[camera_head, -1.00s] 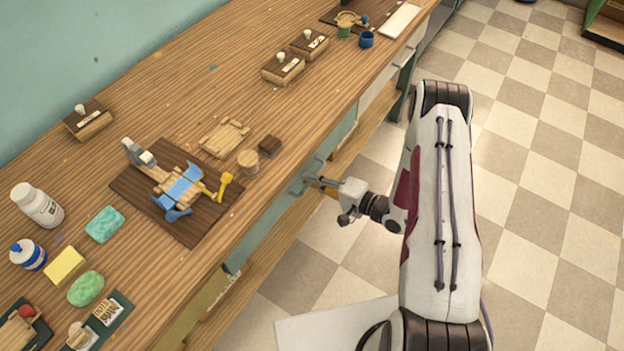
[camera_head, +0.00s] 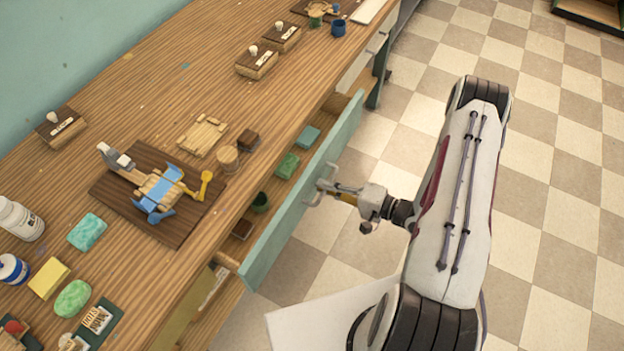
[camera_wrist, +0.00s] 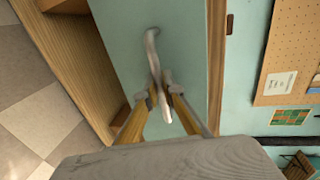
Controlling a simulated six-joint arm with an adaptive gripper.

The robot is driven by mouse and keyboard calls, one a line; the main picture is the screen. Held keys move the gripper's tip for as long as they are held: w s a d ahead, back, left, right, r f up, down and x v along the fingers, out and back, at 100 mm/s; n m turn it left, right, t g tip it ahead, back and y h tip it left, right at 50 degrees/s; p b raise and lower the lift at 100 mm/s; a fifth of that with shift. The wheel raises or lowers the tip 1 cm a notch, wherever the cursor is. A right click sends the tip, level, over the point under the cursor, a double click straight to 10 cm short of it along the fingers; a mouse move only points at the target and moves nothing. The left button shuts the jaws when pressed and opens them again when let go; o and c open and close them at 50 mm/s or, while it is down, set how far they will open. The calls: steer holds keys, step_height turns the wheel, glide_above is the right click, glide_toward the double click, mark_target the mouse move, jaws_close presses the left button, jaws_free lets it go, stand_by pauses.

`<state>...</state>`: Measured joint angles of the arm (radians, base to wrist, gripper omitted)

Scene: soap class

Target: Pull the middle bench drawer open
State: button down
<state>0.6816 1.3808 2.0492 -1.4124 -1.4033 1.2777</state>
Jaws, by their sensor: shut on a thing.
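The middle bench drawer has a teal front (camera_head: 290,205) and stands pulled out from under the bench top. Inside it lie a green block (camera_head: 287,165), a teal block (camera_head: 308,137), a dark green cup (camera_head: 260,201) and a small brown block (camera_head: 242,229). Its metal handle (camera_head: 318,184) is a pale bar on the front. My gripper (camera_head: 332,188) is at the handle. In the wrist view my gripper's fingers (camera_wrist: 162,100) are closed around the handle bar (camera_wrist: 152,52), against the teal drawer front (camera_wrist: 125,30).
The wooden bench top (camera_head: 130,100) holds a dark board (camera_head: 195,225) with a blue and wooden fixture, soaps, bottles and stamps. A pegboard (camera_wrist: 290,55) shows in the wrist view.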

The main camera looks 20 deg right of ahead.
steer(key=f+v, duration=0.3)
steer(key=v, duration=1.3)
steer(key=shift+s+d+f, duration=0.2)
steer(key=shift+s+d, duration=0.1)
steer(key=shift+d, duration=0.05)
steer(key=c, duration=2.2)
jaws_free()
steer(key=shift+v, duration=6)
